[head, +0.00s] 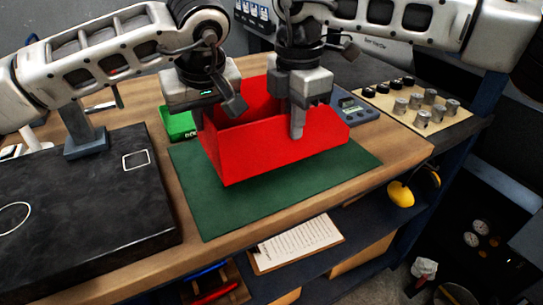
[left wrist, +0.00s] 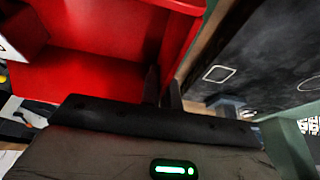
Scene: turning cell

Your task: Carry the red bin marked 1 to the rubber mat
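The red bin (head: 275,150) is over the green rubber mat (head: 220,212), its front lower edge close to the mat; I cannot tell whether it touches. No number shows on the visible walls. My left gripper (head: 216,110) is at the bin's left end, its fingers on either side of the wall. In the left wrist view the fingers (left wrist: 162,90) close on the red wall (left wrist: 183,45). My right gripper (head: 297,125) is at the front wall, one finger outside it; the other finger is hidden behind the wall.
A black plate (head: 90,215) with a grey post (head: 85,140) fills the bench's left side. A green bin (head: 178,123) stands behind the mat. A blue-grey device (head: 355,108) and a tray of metal parts (head: 425,110) lie to the right. A clipboard (head: 297,243) lies on the shelf below.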

